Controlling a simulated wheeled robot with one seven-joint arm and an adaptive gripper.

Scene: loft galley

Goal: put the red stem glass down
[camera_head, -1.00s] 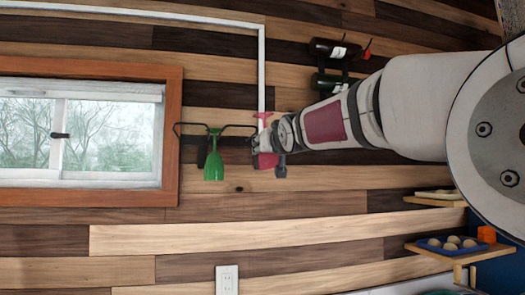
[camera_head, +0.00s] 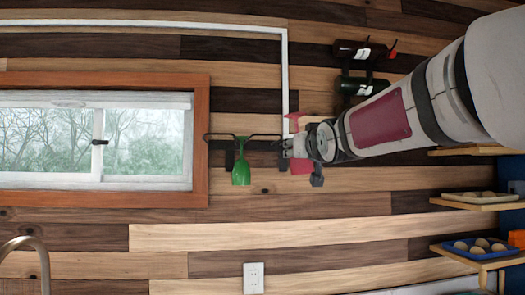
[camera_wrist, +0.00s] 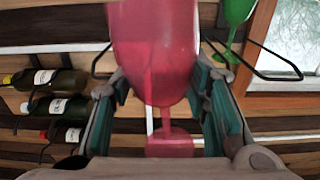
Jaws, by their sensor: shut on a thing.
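The red stem glass (camera_head: 300,167) is upside down at the wall, its foot up and its bowl down. In the wrist view the red stem glass (camera_wrist: 155,55) fills the space between the fingers. My gripper (camera_head: 289,150) is shut on it. A green stem glass (camera_head: 241,174) hangs upside down to the left; it also shows in the wrist view (camera_wrist: 236,12). The green glass hangs in a dark wire rack (camera_head: 215,134). My gripper and the red glass are just right of this rack. I cannot tell whether the red glass touches a rack.
Dark bottles (camera_head: 362,50) lie in a wall holder above my arm. A window (camera_head: 95,140) is at the left, a faucet (camera_head: 40,255) at the lower left. Shelves at the right hold a blue tray (camera_head: 447,247) with round items.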

